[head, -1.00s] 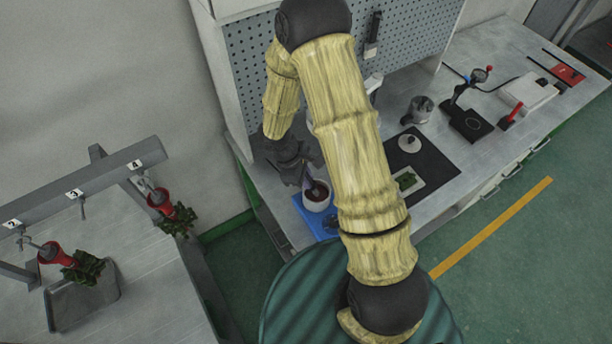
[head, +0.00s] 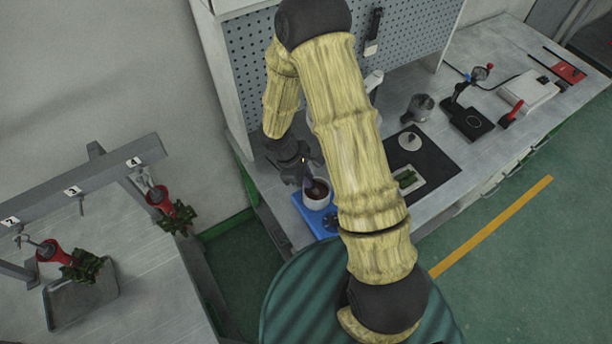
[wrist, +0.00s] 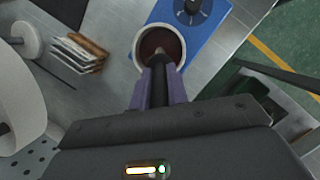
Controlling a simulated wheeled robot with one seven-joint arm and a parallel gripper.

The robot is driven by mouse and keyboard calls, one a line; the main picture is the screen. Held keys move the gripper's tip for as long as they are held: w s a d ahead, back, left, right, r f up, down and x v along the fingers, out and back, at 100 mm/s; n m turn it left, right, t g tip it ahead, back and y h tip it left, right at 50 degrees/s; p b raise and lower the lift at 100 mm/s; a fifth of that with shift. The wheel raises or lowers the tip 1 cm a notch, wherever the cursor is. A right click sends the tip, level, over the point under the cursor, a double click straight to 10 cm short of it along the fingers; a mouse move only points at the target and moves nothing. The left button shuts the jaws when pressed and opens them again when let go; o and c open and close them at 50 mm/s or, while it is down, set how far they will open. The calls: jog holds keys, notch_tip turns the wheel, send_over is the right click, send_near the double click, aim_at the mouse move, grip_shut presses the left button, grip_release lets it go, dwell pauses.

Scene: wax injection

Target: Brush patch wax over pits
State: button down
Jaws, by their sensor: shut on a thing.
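My gripper (head: 304,172) is shut on a thin dark tool that looks like the brush; it also shows in the wrist view (wrist: 157,90). The brush (wrist: 158,68) points at a white pot (wrist: 138,48) of dark red wax (wrist: 164,42). Its tip is over or in the wax; I cannot tell which. In the head view the pot (head: 316,205) stands on a blue heater (head: 318,228) with a dark dial. A green piece (head: 404,178) lies on a pale plate (head: 420,186) on a black mat (head: 440,172). Pits are too small to see.
A metal jug (head: 419,108) and a gauge stand (head: 468,115) are on the bench behind the mat. A pegboard (head: 395,45) rises at the back. At left, a numbered rack (head: 95,180) holds red cups with green clusters (head: 178,217) above another table.

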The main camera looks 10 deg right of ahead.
jog(key=shift+s+f+b, duration=0.1)
jog(key=shift+f+b, duration=0.55)
dwell(2.0)
jog(key=shift+r+p, duration=2.8)
jog(key=shift+r, duration=0.8)
jog(key=shift+f, duration=0.1)
